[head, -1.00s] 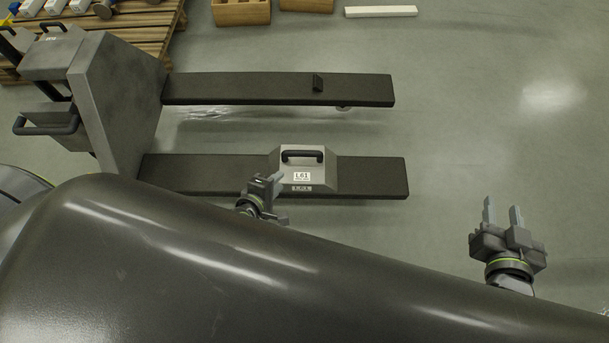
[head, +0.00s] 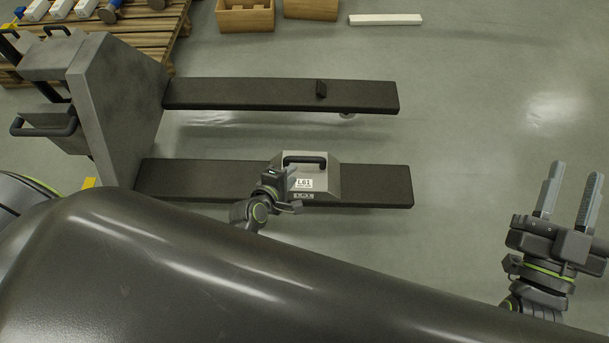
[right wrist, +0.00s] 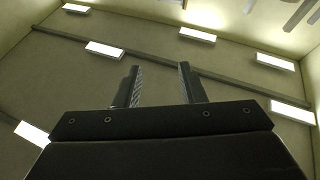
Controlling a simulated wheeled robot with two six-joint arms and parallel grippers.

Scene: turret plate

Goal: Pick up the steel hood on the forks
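The steel hood (head: 324,181) is a grey box with sloped sides, a dark handle on top and an L61 label. It sits on the near fork (head: 205,178) of the pallet truck. My left gripper (head: 283,186) is at the hood's left front, in front of part of it in the head view; whether it touches the hood and how its fingers stand cannot be made out. My right gripper (head: 569,198) is raised over the floor at the right, away from the hood, with its fingers apart and empty. Its two fingers also show in the right wrist view (right wrist: 158,88).
The truck's upright body (head: 118,105) stands at the left. A wooden pallet (head: 150,30) with parts, wooden boxes (head: 245,15) and a white bar (head: 385,19) lie at the back. Floor right of the forks is clear.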

